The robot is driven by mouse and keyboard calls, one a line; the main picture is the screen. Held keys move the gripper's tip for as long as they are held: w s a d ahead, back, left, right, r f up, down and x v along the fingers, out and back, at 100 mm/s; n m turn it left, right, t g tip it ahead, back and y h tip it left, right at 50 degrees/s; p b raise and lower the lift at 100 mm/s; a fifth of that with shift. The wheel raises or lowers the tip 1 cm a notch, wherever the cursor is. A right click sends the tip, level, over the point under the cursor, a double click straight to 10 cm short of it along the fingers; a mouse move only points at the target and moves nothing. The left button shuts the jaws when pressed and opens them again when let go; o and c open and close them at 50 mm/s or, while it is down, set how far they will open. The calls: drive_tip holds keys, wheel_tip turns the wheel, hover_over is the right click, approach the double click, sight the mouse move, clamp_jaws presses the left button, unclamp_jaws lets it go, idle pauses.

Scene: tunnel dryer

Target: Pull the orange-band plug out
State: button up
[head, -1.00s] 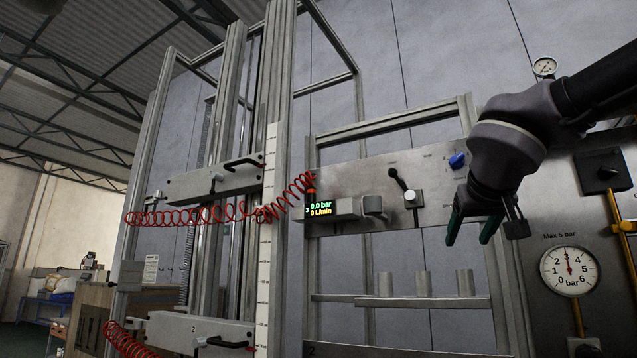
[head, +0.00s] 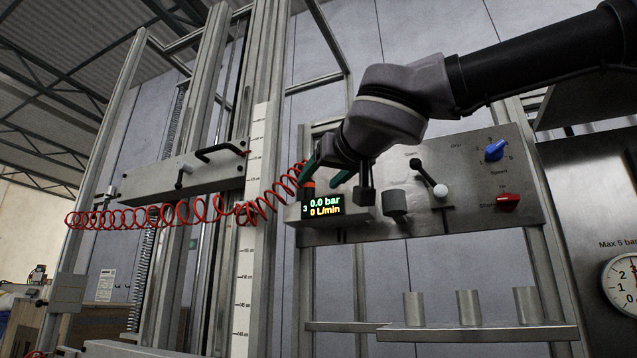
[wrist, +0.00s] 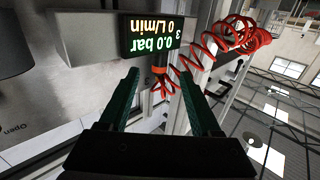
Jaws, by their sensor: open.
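The orange-band plug (head: 309,186) stands up from the top of the display box, with a red coiled hose at it. In the wrist view the plug (wrist: 160,70) shows its orange band against the box, between and just beyond my fingertips. My gripper (head: 325,173) is open, its green fingers just above the box; it also shows in the wrist view (wrist: 159,76). I see a gap on both sides of the plug, and nothing is held. My near finger and wrist hide part of the space around the plug in the head view.
The display box (head: 338,208) reads 0.0 bar and 0 L/min. The red coiled hose (head: 150,215) runs left past the metal posts. A black lever (head: 428,176), a blue knob (head: 495,150) and a red knob (head: 508,201) are on the panel to the right.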

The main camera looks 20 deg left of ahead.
sight(305, 196)
drive_tip(key=x, duration=1)
drive_tip(key=shift+c, duration=0.3)
clamp_jaws()
